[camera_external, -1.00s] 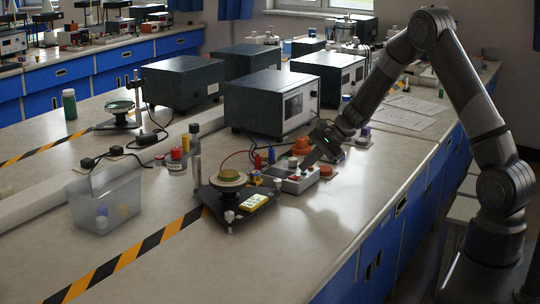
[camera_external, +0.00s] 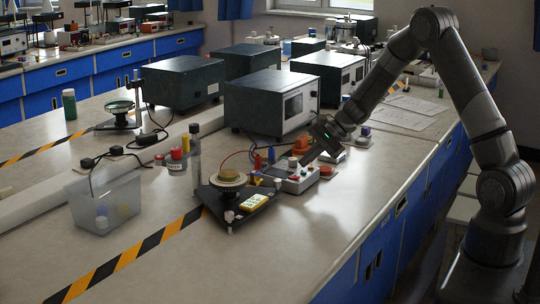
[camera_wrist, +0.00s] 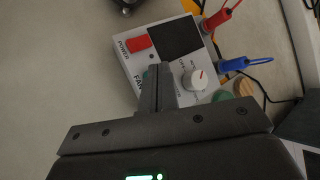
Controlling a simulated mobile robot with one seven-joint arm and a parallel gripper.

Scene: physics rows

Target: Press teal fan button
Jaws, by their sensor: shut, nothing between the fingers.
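The white control box (camera_external: 298,184) stands on the bench. In the wrist view the box (camera_wrist: 118,57) shows the label FAN, a red POWER switch (camera_wrist: 138,44), a dark screen and a white knob (camera_wrist: 195,79). A sliver of the teal fan button (camera_wrist: 146,76) shows at the left of my fingers, which hide most of it. My gripper (camera_external: 304,162) is shut and empty, pointing down at the box. In the wrist view its fingertips (camera_wrist: 159,67) overlap the button area. I cannot tell whether they touch it.
Red (camera_wrist: 218,18) and blue (camera_wrist: 233,65) plugs with cables lie along the box's right side in the wrist view. A black platform with a round disc (camera_external: 229,176) stands left of the box. A large dark instrument case (camera_external: 270,100) stands behind. The bench front is clear.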

